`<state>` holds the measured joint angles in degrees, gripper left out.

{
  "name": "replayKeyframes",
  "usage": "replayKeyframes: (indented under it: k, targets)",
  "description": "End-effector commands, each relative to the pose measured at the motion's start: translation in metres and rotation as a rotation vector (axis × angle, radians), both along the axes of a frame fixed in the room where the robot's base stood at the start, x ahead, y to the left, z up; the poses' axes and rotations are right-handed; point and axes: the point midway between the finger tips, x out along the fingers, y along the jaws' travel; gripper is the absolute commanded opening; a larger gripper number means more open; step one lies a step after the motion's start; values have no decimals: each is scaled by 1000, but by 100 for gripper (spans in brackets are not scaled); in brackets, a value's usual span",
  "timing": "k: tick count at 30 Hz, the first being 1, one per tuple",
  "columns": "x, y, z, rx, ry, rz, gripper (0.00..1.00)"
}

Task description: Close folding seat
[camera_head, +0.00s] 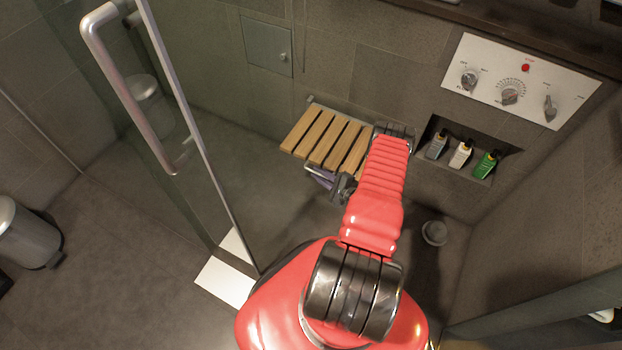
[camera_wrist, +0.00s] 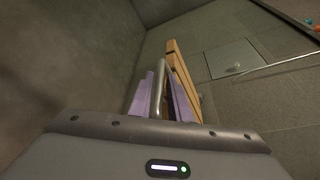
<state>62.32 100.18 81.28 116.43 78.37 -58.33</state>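The folding seat (camera_head: 326,139) has light wooden slats and is folded down from the shower wall. In the wrist view its slatted edge (camera_wrist: 183,75) shows just beyond my fingers. My gripper (camera_head: 320,180), with purple fingers, is at the seat's near edge, partly hidden behind my red arm. In the wrist view a metal bar (camera_wrist: 160,75) at the seat stands between the two fingers of my gripper (camera_wrist: 163,95). The fingers are apart on either side of it. I cannot tell whether they press on the bar.
A glass door with a metal handle (camera_head: 120,90) stands open at the left. A wall niche with several bottles (camera_head: 460,154) and a control panel (camera_head: 522,82) are right of the seat. A bin (camera_head: 25,235) stands far left.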

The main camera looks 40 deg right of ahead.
Motion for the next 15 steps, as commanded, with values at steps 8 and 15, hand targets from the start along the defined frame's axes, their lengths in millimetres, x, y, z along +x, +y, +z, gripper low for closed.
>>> replayKeyframes:
  k: [8, 15]
  targets:
    - [1, 0, 0, 1, 0, 0, 16]
    - [0, 0, 0, 1, 0, 0, 0]
